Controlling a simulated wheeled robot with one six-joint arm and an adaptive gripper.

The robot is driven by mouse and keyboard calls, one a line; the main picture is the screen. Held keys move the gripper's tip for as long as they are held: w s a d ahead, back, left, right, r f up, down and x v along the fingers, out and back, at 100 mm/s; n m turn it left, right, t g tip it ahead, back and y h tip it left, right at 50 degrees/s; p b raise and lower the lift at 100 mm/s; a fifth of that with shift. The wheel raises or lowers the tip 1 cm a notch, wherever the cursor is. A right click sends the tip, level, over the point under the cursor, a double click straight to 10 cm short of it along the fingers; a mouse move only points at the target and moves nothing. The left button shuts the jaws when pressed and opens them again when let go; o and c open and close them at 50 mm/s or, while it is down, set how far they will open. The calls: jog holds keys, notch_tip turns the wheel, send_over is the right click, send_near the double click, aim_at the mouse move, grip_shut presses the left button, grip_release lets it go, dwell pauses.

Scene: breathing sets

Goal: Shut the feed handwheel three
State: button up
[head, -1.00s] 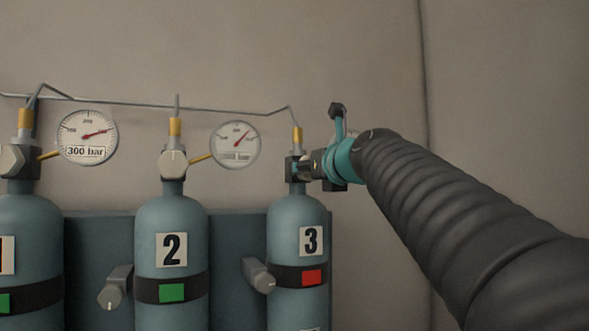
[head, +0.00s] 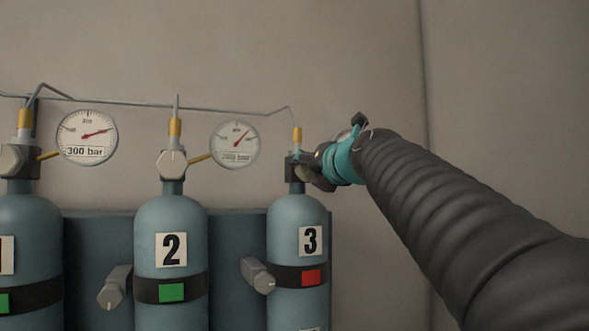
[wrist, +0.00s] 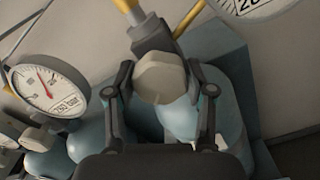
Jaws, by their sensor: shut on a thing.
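Cylinder three (head: 297,225) is a blue-grey bottle with a "3" label and a red mark on its dark band. Its handwheel, a pale faceted knob on the top valve, shows in the wrist view (wrist: 160,78). My gripper (wrist: 167,82) is shut on this handwheel, one dark finger on each side. In the head view my gripper (head: 315,170) reaches the valve from the right and mostly hides the handwheel. The turn of the handwheel cannot be read.
Cylinder two (head: 170,220) stands to the left with a green mark, and part of cylinder one (head: 25,240) shows beyond. Gauges (head: 235,145) and a thin pipe (head: 230,110) run above. A grey knob (head: 258,275) juts out beside cylinder three. Bare wall lies right.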

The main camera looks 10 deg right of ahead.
dwell(0.3)
jog(key=o, duration=1.2)
jog(key=shift+c, duration=0.2)
jog(key=s+d, duration=0.2)
jog(key=s, duration=0.9)
jog(key=shift+s+d, duration=0.15)
jog(key=shift+s, duration=0.25)
